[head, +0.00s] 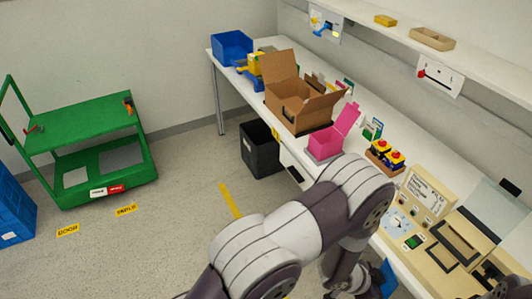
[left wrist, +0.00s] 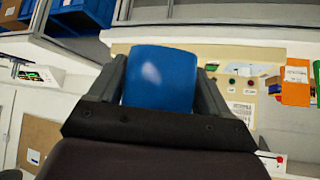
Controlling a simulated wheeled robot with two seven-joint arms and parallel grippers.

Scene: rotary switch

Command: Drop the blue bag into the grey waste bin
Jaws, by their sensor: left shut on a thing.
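The blue bag (left wrist: 160,80) fills the space between the two fingers of my left gripper (left wrist: 160,88) in the left wrist view. The fingers press on it from both sides. In the head view a small part of the blue bag (head: 387,279) shows at the bottom right, beside the dark end of my left arm, which hides most of the gripper. The waste bin (head: 257,158), dark grey and open at the top, stands on the floor at the front edge of the workbench, well up and left of the bag. My right gripper is not in view.
The white workbench (head: 240,87) holds an open cardboard box (head: 292,110), a pink box (head: 322,144), a blue crate (head: 231,46) and a beige control panel (head: 423,195). A green cart (head: 85,125) stands at the left. The floor between cart and bin is clear.

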